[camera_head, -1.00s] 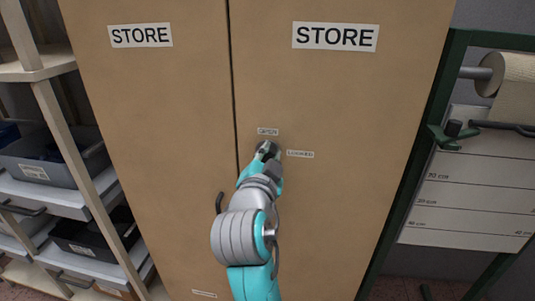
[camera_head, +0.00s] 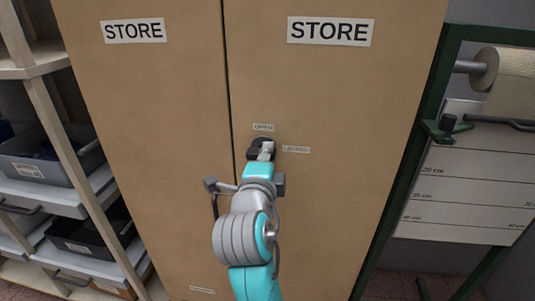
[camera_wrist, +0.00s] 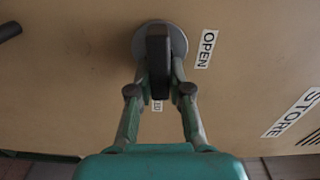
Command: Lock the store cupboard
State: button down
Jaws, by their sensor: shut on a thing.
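The tan store cupboard (camera_head: 330,90) has two doors, which look closed. On its right door is a turn knob (camera_wrist: 159,50) with a dark bar on a round grey plate. My gripper (camera_head: 264,152) is at the knob; in the wrist view its two fingers are shut on the bar, one on each side. The OPEN label (camera_head: 263,127) is above the knob and the LOCKED label (camera_head: 296,149) to its right. In the wrist view OPEN (camera_wrist: 206,50) is to the right, and the bar lies in line with the other, partly hidden label (camera_wrist: 158,105).
A dark door handle (camera_head: 214,206) is just left of my wrist. A shelf with grey bins (camera_head: 40,160) stands at the left. A green frame (camera_head: 420,160) with a paper roll (camera_head: 497,70) stands at the right.

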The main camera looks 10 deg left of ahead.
jog(key=shift+f+m, duration=0.1)
jog(key=shift+m, duration=0.5)
jog(key=c, duration=1.1)
grip_release()
jog(key=s, duration=1.2)
jog(key=shift+a, duration=0.2)
